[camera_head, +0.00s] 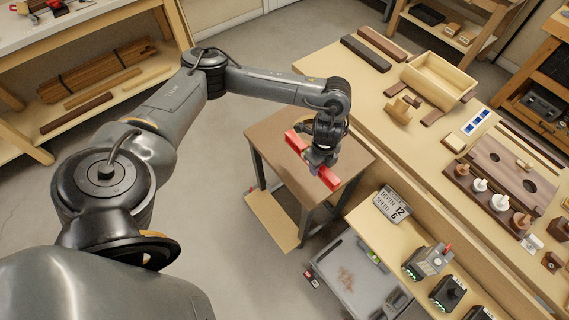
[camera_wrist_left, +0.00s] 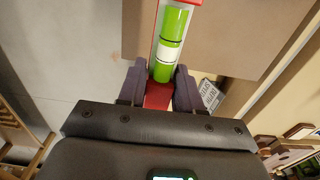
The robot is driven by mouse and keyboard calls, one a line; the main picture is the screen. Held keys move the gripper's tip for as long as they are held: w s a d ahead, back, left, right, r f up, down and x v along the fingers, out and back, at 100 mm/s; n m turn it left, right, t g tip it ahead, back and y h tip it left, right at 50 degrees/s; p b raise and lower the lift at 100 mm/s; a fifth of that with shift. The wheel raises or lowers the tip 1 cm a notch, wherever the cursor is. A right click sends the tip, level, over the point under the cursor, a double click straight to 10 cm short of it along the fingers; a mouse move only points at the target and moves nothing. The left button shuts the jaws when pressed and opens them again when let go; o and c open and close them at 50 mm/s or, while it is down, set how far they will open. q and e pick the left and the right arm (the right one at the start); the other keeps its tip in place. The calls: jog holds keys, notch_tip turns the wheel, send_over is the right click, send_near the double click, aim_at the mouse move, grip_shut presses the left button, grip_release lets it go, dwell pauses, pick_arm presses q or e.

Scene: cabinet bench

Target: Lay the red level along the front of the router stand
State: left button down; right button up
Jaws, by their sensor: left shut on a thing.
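The red level (camera_head: 295,143) is a long red bar that slants across the head view above a small brown-topped table (camera_head: 352,148). My left gripper (camera_head: 317,161) is shut on the level near its middle. In the left wrist view the level (camera_wrist_left: 157,97) runs between the two fingers (camera_wrist_left: 160,80), its green vial showing just beyond them. Whether the level touches the table top is hard to tell. Router-like tools (camera_head: 428,261) stand on a pale wooden ledge (camera_head: 375,228) to the lower right. I cannot tell which piece is the router stand. My right gripper is out of view.
A sign reading depth 12, speed 6 (camera_head: 392,205) stands at the ledge's near end. The long bench (camera_head: 400,130) to the right carries an open wooden box (camera_head: 438,80) and several fittings. A grey machine (camera_head: 350,272) stands below the ledge. Bare floor lies left of the small table.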

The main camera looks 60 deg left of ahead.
aim_at(290, 167)
pick_arm(q)
jog(key=s+a+f+b, duration=0.1)
jog(key=a+f, duration=0.1)
jog(key=a, duration=0.1)
jog(key=s+a+f+b, duration=0.1)
jog(key=a+f+b, duration=0.1)
jog(key=a, duration=0.1)
jog(key=s+a+f+b, duration=0.1)
jog(key=s+a+f, duration=0.1)
jog(key=a, duration=0.1)
jog(key=shift+s+a+f, duration=0.1)
jog(key=shift+a+f, duration=0.1)
jog(key=shift+a, duration=0.05)
jog(key=shift+s+a+f, duration=0.15)
jog(key=shift+a+f, duration=0.05)
jog(key=shift+a, duration=0.25)
jog(key=shift+f+b, duration=0.75)
jog(key=shift+f, duration=1.3)
jog(key=shift+f, duration=0.1)
jog(key=c, duration=0.8)
grip_release()
jog(key=shift+o, duration=0.2)
